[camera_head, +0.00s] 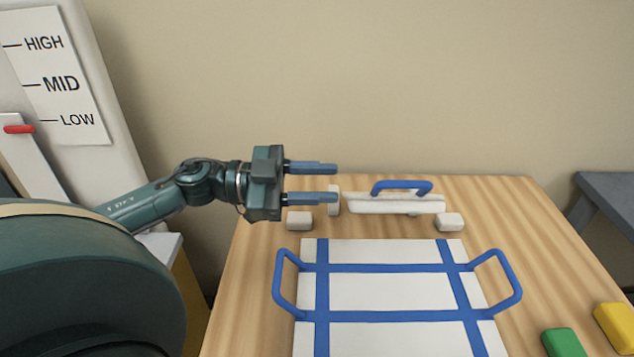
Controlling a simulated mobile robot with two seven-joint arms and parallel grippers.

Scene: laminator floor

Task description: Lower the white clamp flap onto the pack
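The white clamp flap (395,206) stands raised at the back of the wooden table, with a blue handle (402,185) along its top. The pack (375,292) is a white slab with crossing blue straps and a blue loop handle on each side; it lies flat in front of the flap. My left gripper (336,183) is open and empty, its two fingers pointing right. In the picture it is just left of the flap and its handle, apart from the handle. My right gripper is not in view.
Small white blocks (299,221) (450,222) sit on the table (550,245) on either side of the flap. A green block (563,343) and a yellow block (614,326) lie at the front right. A panel marked HIGH, MID, LOW (60,85) with a red lever (18,129) stands at the left.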

